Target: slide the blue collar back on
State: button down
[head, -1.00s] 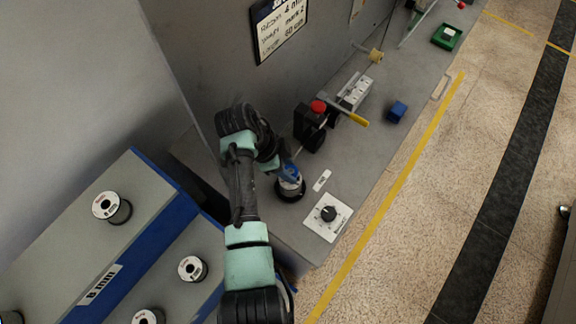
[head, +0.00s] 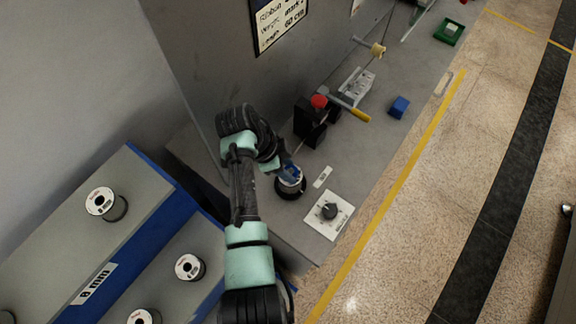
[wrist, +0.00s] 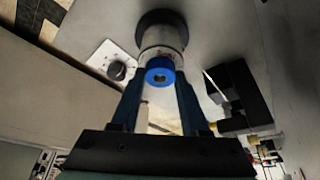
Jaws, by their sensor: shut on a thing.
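The blue collar (wrist: 160,63) shows in the wrist view as a ring with a dark hole, at the near end of a silvery cylinder (wrist: 162,38) that rises from a dark round base. My gripper (wrist: 160,80) has one finger on each side of the collar and is shut on it. In the head view my gripper (head: 290,170) is over the spindle's black base (head: 291,190) at the near end of the bench. The arm partly hides the collar there. I cannot tell how far the collar sits on the cylinder.
A dial on a white plate (head: 328,213) is right of the spindle. Behind are a black block with a red button (head: 318,102), a yellow-handled lever (head: 350,111) and a small blue block (head: 400,107). Several spools (head: 106,203) stand on the rack at left.

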jog(key=shift+c, duration=1.6)
grip_release()
jog(key=shift+f, duration=0.1)
jog(key=w+b+v, duration=0.1)
jog(key=v, duration=1.2)
jog(key=shift+s, duration=0.4)
jog(key=shift+d, duration=0.15)
